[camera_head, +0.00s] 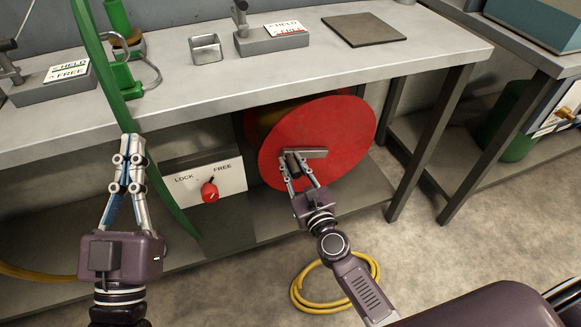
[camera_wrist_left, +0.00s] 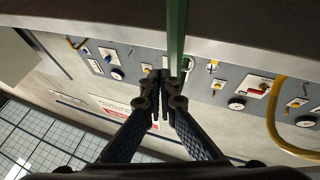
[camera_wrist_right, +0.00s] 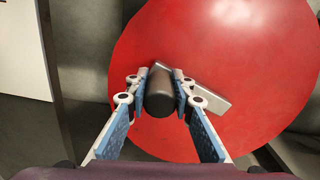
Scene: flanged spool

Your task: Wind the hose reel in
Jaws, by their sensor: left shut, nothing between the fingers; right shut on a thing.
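The hose reel (camera_head: 335,125) is a red flanged disc under the workbench, its face towards me. A metal crank arm (camera_head: 312,153) lies across its middle with a dark cylindrical handle (camera_wrist_right: 160,92) at one end. My right gripper (camera_head: 296,160) is shut on that handle; the right wrist view shows a finger on each side of it. A lock panel (camera_head: 232,173) marked LOCK and FREE has a red knob (camera_head: 209,191), left of the reel. My left gripper (camera_head: 131,145) is shut and empty, in front of the bench edge by a green strip (camera_head: 105,75). Yellow hose (camera_head: 298,290) lies coiled on the floor.
The bench top (camera_head: 190,85) carries two HELD/FREE blocks, one a grey block (camera_head: 262,42), an open metal box (camera_head: 205,48) and a dark plate (camera_head: 364,29). Bench legs (camera_head: 428,145) stand right of the reel. Floor at the lower right is partly clear.

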